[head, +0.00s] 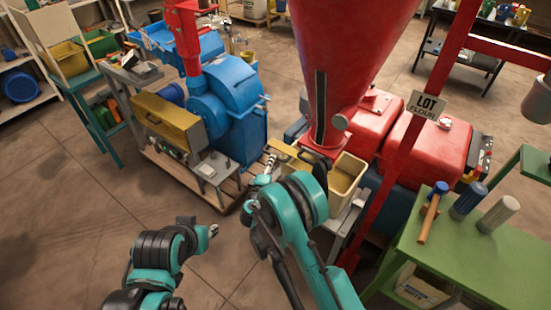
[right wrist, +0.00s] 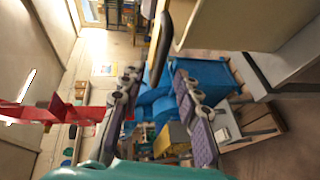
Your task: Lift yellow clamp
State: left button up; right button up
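A narrow yellow piece with a dark edge, which looks like the yellow clamp (right wrist: 155,42), reaches down from the top of the right wrist view, towards the space between my fingers. In the head view a small yellow part (head: 283,153) shows just beyond my right gripper (head: 264,172), beside the cream bin. My right gripper's two fingers also show in the right wrist view (right wrist: 157,110); they are spread apart with nothing held between them. My left gripper (head: 208,230) is low at the left over bare floor, too small to read.
The cream bin (head: 347,176) stands below the red hopper (head: 350,50). A blue mill (head: 236,95) stands behind with a yellow box (head: 170,120). A red post (head: 410,150) and a green table (head: 455,245) with a hammer stand right. Floor at left is clear.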

jog(key=b+x, duration=0.1)
jog(key=x, duration=0.5)
grip_shut()
